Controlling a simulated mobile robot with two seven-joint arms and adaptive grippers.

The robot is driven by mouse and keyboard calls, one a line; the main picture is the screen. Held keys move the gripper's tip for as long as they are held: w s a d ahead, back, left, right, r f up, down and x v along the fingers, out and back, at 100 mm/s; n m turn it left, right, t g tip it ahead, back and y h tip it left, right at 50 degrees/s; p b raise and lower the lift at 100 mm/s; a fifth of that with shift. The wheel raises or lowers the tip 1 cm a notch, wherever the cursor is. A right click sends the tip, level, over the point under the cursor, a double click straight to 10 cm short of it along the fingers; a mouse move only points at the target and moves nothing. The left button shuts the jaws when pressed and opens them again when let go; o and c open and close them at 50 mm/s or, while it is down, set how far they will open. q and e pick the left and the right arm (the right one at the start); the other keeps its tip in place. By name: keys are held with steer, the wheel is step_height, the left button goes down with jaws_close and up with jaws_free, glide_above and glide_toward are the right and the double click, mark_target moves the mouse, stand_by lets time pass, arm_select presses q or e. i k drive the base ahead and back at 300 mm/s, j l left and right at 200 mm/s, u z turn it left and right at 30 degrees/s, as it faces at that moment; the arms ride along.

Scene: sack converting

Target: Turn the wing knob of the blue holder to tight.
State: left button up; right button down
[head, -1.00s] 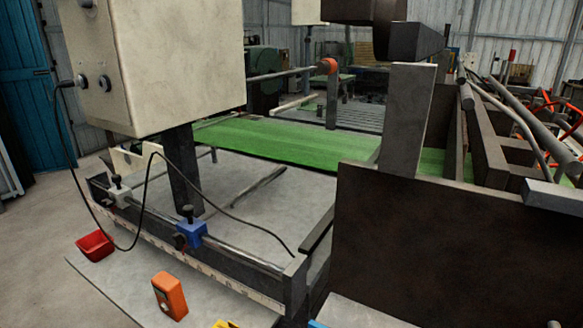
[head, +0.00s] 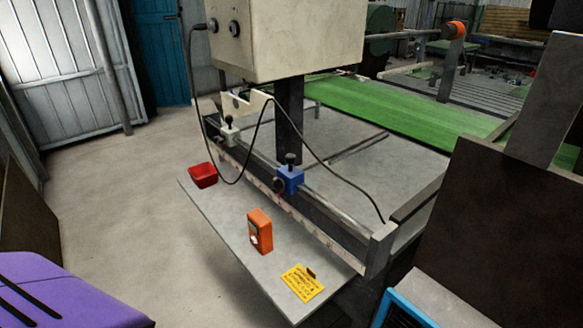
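The blue holder (head: 290,180) sits on a metal rod along the front of the machine, near the middle of the head view. A dark knob (head: 291,159) stands up from its top, and another dark knob (head: 278,185) is on its front left face. I cannot tell from here how tight either knob is. A similar white holder (head: 229,136) with a dark top knob is on the same rod, further left. Neither of my grippers is in view.
A grey shelf (head: 225,229) below the rod carries a red bin (head: 203,175), an orange device (head: 260,231) and a yellow sign (head: 302,283). A black cable hangs in front of the rod. Open floor (head: 130,190) lies left; a dark panel (head: 480,225) stands right.

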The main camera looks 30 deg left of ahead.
mark_target(279, 183)
steer(key=j+u, duration=0.15)
steer(key=j, duration=0.35)
steer(key=i+j+u, duration=0.15)
steer(key=j, duration=0.3)
steer(key=i+j+u, duration=0.15)
steer(key=j, duration=0.3)
steer(key=k+l, duration=0.15)
steer(key=l, duration=0.1)
